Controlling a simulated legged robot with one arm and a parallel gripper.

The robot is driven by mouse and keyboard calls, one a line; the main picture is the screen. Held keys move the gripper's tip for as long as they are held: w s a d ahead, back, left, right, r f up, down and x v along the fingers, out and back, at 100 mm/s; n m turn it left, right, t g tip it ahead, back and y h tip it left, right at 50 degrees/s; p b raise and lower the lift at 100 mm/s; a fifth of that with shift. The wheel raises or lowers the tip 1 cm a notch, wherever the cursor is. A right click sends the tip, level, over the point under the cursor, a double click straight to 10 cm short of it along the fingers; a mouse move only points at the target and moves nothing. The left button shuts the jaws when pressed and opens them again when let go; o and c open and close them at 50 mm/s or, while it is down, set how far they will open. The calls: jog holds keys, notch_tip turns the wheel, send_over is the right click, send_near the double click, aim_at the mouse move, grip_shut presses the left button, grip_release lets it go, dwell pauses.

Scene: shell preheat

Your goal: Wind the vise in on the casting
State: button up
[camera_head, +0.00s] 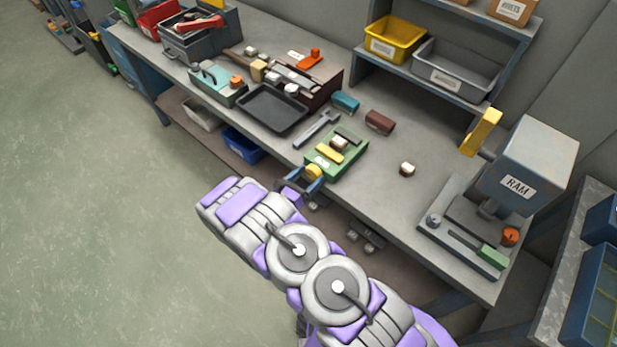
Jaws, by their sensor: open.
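A green vise (323,160) sits at the front edge of the workbench, with a yellow bar and a dark bar across it. A small pale and brown block, apparently the casting (338,143), sits between these bars; whether they touch it cannot be told. A yellow knob (314,172) shows at the vise's front end. My gripper (304,184) is open at the bench edge, close to this knob. Its fingers partly cover the knob's surroundings, and I cannot tell whether they touch it. My arm comes from below right.
A ram press (530,165) with a yellow handle stands at the right. The bench between vise and press is mostly clear.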

jog(key=shift+w+d, duration=0.1)
jog(key=shift+w, duration=0.15)
jog(key=shift+c, duration=0.3)
jog(key=c, duration=1)
jog(key=shift+m, duration=0.4)
jog(key=m, duration=0.3)
jog(key=shift+m, duration=0.3)
jog(key=shift+f+m+b, duration=0.1)
jog(key=shift+m+b, duration=0.85)
jog(key=shift+m, duration=1.35)
